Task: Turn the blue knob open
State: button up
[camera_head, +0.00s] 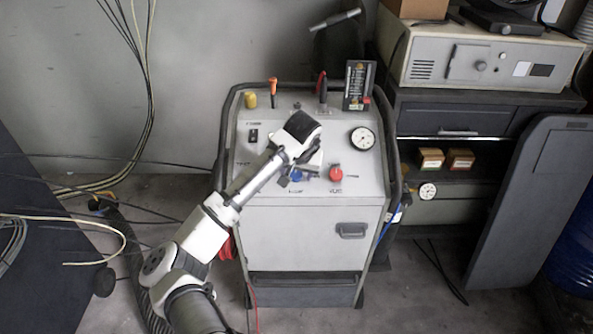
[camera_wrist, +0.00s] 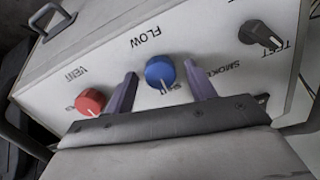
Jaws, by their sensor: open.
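The blue knob (camera_wrist: 160,70) sits on the sloped white panel below the word FLOW in the wrist view. Its white pointer line faces a partly hidden label by the gripper. My gripper (camera_wrist: 161,75) is open, with one purple-grey finger on each side of the knob. Small gaps show between the fingers and the knob, so it seems not to be held. In the head view the blue knob (camera_head: 297,175) is partly hidden by my gripper (camera_head: 293,178) at the cart's panel.
A red knob (camera_wrist: 90,102) marked VENT is close to the left finger. A black knob (camera_wrist: 261,36) marked TEST is at the right. A round gauge (camera_head: 362,139) and an orange-handled tool (camera_head: 273,92) are on the cart (camera_head: 300,235). A cabinet (camera_head: 470,120) stands at right.

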jog(key=c, duration=1)
jog(key=shift+o, duration=0.2)
jog(key=shift+m, duration=0.3)
jog(key=m, duration=0.4)
jog(key=shift+s+f, duration=0.1)
jog(key=m, duration=0.2)
jog(key=m+b, duration=0.1)
jog(key=m, duration=0.1)
jog(key=shift+m+t+y, duration=0.3)
jog(key=m+b, duration=0.1)
jog(key=m, duration=0.3)
jog(key=shift+s+m, duration=0.1)
jog(key=shift+m, duration=0.2)
jog(key=shift+m+t+b, duration=0.45)
jog(key=shift+m+t, duration=0.05)
jog(key=shift+m, duration=1.5)
